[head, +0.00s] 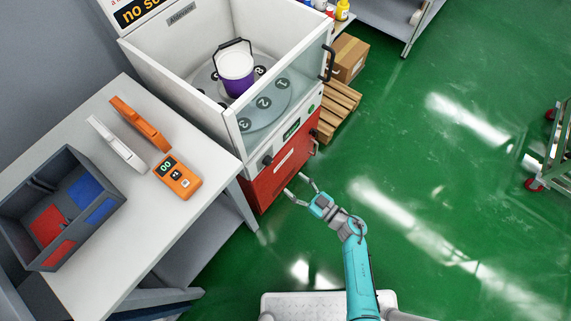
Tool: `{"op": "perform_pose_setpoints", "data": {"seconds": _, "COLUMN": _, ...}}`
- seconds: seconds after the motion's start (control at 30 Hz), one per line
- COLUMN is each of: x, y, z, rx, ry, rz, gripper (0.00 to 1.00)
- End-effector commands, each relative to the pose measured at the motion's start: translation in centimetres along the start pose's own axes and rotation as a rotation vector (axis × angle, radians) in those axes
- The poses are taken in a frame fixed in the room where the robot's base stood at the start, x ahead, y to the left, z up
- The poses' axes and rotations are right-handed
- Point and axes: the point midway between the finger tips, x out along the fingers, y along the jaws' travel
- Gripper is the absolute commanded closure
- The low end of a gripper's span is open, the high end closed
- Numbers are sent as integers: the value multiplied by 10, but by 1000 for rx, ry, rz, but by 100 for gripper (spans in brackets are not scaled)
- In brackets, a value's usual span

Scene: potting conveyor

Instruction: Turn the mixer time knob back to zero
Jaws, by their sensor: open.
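The mixer is a white cabinet (165,82) with a red lower front panel (281,172). Two dark round knobs sit on its front: one near the left corner (267,161) and one near the right end (314,133). I cannot tell from their labels which is the time knob, nor read their settings. A small green display (291,129) is between them. My gripper (295,184) is open and empty in front of the red panel, below and apart from both knobs. Inside the mixer, a white and purple bucket (237,68) with a raised handle stands on the numbered turntable (262,101).
A grey-white table (150,207) at left holds a divided bin (112,188), an orange handheld device (178,178), an orange tool (140,124) and a white tool (115,143). A pallet (338,108) with a box (349,57) stands beyond the mixer.

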Motion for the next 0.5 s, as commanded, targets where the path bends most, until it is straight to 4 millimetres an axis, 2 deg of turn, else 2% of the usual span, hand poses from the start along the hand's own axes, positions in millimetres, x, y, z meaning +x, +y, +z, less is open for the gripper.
{"op": "perform_pose_setpoints", "data": {"seconds": 0.1, "x": 10, "y": 6, "z": 6, "rx": 12, "ry": -17, "rz": -39, "gripper": 37}}
{"op": "perform_pose_setpoints", "data": {"seconds": 0.33, "x": 24, "y": 6, "z": 8, "rx": 17, "ry": -23, "rz": -55, "gripper": 37}}
{"op": "perform_pose_setpoints", "data": {"seconds": 0.5, "x": 51, "y": 5, "z": 8, "rx": 16, "ry": -22, "rz": -56, "gripper": 37}}
